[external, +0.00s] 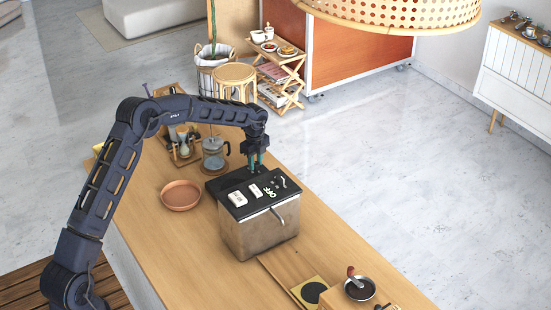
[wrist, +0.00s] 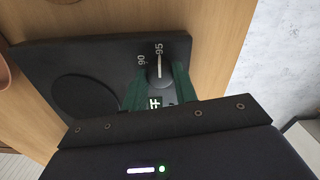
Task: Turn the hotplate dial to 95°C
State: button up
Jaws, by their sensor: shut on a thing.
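The hotplate is a black slab with a dark round plate in the wrist view (wrist: 110,55); in the external view its dark top (external: 222,184) shows under my gripper (external: 254,163). The dial (wrist: 160,82) is a round dark knob with a white pointer line. The line points up at the 95 mark (wrist: 159,48), with the 90 mark (wrist: 141,59) to its left. The green fingers of my gripper (wrist: 160,72) stand on both sides of the dial and are shut on it. Part of the OFF lettering (wrist: 153,104) shows below; the rest is hidden by my gripper.
A steel box (external: 258,235) stands in front on the wooden counter (external: 180,235). A terracotta bowl (external: 181,195) and a glass French press (external: 214,155) stand to the left. A pan with a handle (external: 360,289) is at the lower right.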

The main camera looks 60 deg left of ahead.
aim_at(256, 163)
jog(key=shift+r, duration=0.1)
jog(key=o, duration=1)
jog(key=shift+c, duration=0.2)
notch_tip(256, 163, up, 11)
